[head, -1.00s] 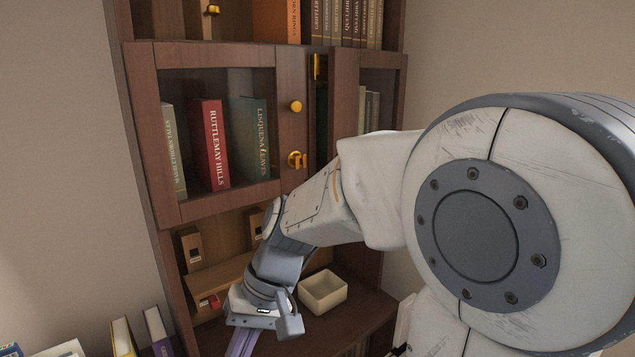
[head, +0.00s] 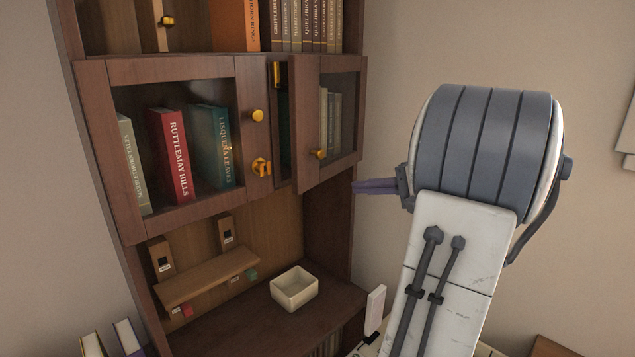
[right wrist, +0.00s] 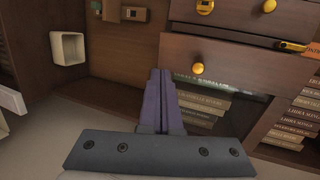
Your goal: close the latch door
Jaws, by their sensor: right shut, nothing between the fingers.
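The bookcase has two glazed doors. The right door (head: 343,112) stands ajar, with a dark gap between it and the left door (head: 120,230). The right door has a gold knob (head: 319,154), which also shows in the right wrist view (right wrist: 197,69). The left door carries a round gold knob (head: 257,115) and a gold latch (head: 261,167) below it. My right gripper (head: 362,187) is shut and empty, to the right of the right door near its lower corner. In the right wrist view its fingers (right wrist: 160,78) overlap the door's lower edge; contact cannot be told. My left gripper is not in view.
A cream bowl (head: 294,288) stands on the lower shelf below the doors. A small wooden shelf (head: 207,277) sits at the back left of it. Books stand behind the glass and on the top shelf. A wall is to the right.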

